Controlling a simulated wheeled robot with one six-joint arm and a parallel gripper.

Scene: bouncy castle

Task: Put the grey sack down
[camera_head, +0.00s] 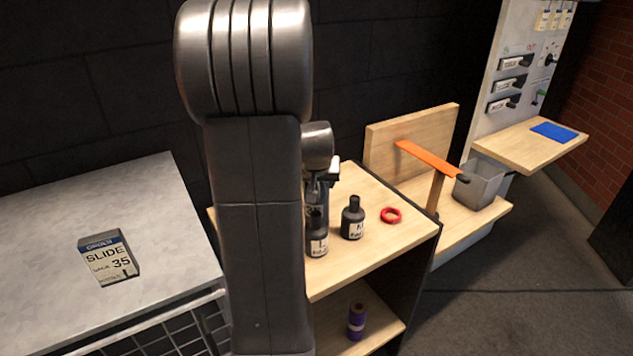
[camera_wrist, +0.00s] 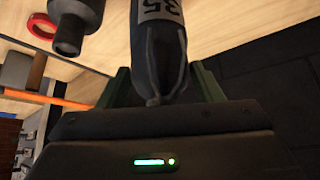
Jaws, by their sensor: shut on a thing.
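The grey sack (camera_wrist: 163,50) is dark, with a white label reading 35, and shows at the top centre of the wrist view. My gripper (camera_wrist: 162,88) is shut on its narrow gathered end, with one green finger on each side. In the head view, my gripper (camera_head: 324,178) is mostly hidden behind my arm, over the left part of the wooden shelf top (camera_head: 385,255). The sack is largely hidden there, and I cannot tell whether it touches the wood.
Dark bottles (camera_head: 353,219) and a red ring (camera_head: 391,215) stand on the shelf top. A SLIDE 35 block (camera_head: 109,258) lies on the grey table (camera_head: 45,235). An orange bar (camera_head: 427,158) and grey bin (camera_head: 480,184) are to the right. Most of the grey table is clear.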

